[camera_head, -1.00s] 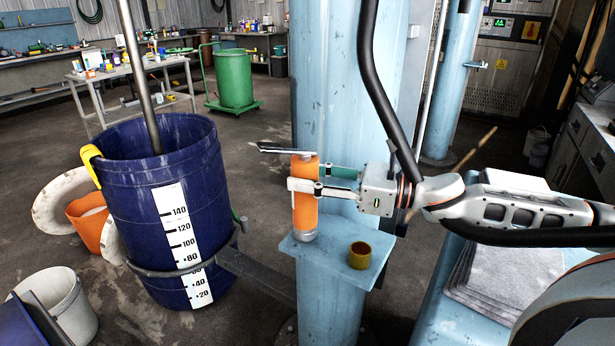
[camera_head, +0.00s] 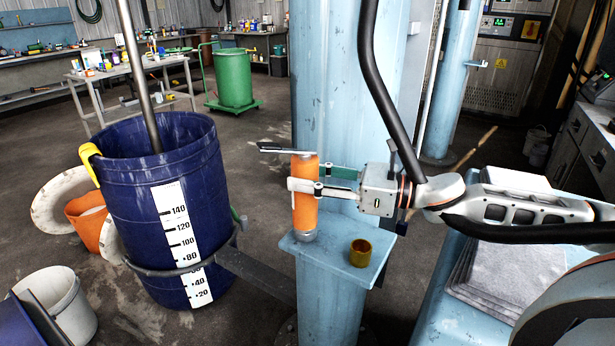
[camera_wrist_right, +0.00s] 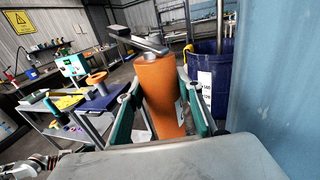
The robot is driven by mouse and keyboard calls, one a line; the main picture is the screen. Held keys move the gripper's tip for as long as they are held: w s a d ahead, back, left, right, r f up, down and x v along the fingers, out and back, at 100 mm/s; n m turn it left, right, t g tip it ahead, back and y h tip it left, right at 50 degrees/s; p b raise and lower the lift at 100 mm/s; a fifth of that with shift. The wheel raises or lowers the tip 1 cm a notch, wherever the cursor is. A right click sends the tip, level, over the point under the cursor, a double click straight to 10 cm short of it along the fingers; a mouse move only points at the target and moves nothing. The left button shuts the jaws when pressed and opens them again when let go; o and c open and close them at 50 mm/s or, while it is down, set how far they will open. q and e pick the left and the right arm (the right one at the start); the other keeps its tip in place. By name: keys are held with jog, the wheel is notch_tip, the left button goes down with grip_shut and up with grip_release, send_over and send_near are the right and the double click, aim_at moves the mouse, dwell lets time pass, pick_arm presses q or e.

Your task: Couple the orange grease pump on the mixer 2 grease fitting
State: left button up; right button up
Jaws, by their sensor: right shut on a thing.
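The orange grease pump (camera_head: 305,212) stands upright at the small light-blue shelf on the column, with its grey lever on top pointing left. My right gripper (camera_head: 306,187) is shut on the pump's orange body, coming from the right. Whether the pump's lower end rests on the shelf or hangs just above it, I cannot tell. In the right wrist view the pump (camera_wrist_right: 160,95) sits between both fingers. No grease fitting can be made out in either view.
The light-blue shelf (camera_head: 340,266) also bears a small yellow-brown cup (camera_head: 360,253) right of the pump. A large blue drum (camera_head: 140,230) with a scale stands left, held by a ring arm. The light-blue column (camera_head: 330,100) rises directly behind the pump.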

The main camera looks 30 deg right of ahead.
jog(key=shift+r, duration=0.1)
dwell(1.2)
jog(key=shift+s+f+b, duration=0.1)
jog(key=shift+f+b, duration=0.45)
jog(key=shift+b, duration=0.15)
dwell(1.3)
jog(key=o, duration=1.1)
jog(key=shift+o, duration=0.4)
jog(key=v, duration=1.2)
dwell(0.3)
